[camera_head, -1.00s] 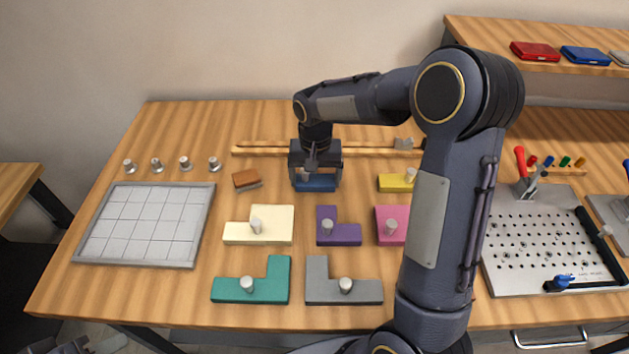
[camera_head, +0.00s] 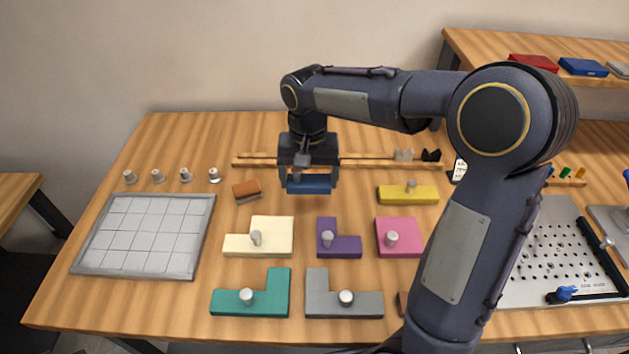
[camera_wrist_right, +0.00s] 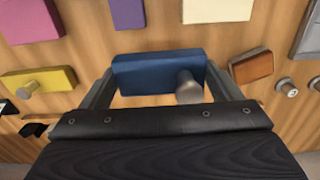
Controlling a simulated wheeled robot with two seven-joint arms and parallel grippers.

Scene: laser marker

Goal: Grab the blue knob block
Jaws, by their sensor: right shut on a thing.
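The blue knob block (camera_head: 309,184) is a short bar with a grey metal knob. My right gripper (camera_head: 309,181) is shut on it, with a finger at each end, near the back middle of the table. The right wrist view also shows the blue block (camera_wrist_right: 158,76) between the fingers (camera_wrist_right: 160,84), its knob towards the right end. The block appears a little above the table top. In the head view my gripper hides the knob. My left gripper is not in view.
Yellow (camera_head: 408,195), cream (camera_head: 270,235), purple (camera_head: 340,244), pink (camera_head: 397,232), teal (camera_head: 270,299) and grey (camera_head: 325,297) knob blocks lie around. An orange-brown block (camera_head: 246,189) is just left. A grey grid tray (camera_head: 203,235) lies at left. A wooden strip (camera_head: 365,162) runs behind.

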